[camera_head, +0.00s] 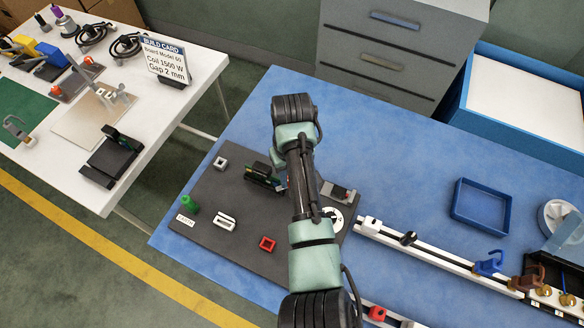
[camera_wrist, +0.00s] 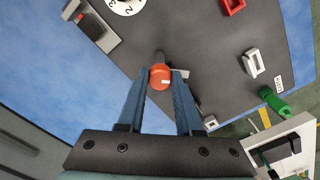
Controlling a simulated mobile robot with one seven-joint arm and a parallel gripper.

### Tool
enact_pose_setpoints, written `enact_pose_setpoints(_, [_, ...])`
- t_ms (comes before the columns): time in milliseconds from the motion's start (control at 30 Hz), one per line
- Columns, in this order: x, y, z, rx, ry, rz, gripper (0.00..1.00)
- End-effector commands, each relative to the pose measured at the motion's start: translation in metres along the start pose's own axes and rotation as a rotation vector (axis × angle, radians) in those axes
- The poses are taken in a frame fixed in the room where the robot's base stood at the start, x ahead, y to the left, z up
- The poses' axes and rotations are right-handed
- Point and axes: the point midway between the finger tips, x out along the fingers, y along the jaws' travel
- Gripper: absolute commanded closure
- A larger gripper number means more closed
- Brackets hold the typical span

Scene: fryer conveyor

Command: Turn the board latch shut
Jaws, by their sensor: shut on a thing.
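A round orange-red knob with a pale mark, apparently the board latch (camera_wrist: 160,78), sits between my fingertips in the wrist view. My gripper (camera_wrist: 161,73) is shut on it, one blue finger on each side. A dark stem shows just beyond the knob. A small upright board (camera_head: 262,176) in a dark holder stands on the dark fixture plate (camera_head: 240,250) in the head view, just left of my arm. In the head view my arm hides the fingertips and most of the latch. In the wrist view a finger covers most of the board.
On the plate are a white numbered dial (camera_head: 334,217), a red square frame (camera_head: 267,243), a white loop (camera_head: 225,220), a green cylinder (camera_head: 189,203) and a grey block with a red part (camera_head: 342,194). A white rail (camera_head: 440,258) runs right.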

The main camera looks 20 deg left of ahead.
Motion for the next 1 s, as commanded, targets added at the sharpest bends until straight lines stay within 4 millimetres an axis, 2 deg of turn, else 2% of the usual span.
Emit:
enact_pose_setpoints(33, [-0.0046, -0.0014, -0.0003, 0.042, -0.001, -0.001, 1.0])
enact_pose_setpoints(600, [-0.0029, -0.0007, -0.0011, 0.563, 0.002, -0.001, 1.0])
enact_pose_setpoints(1000, [-0.0021, 0.0004, -0.0016, 0.785, 0.004, 0.001, 1.0])
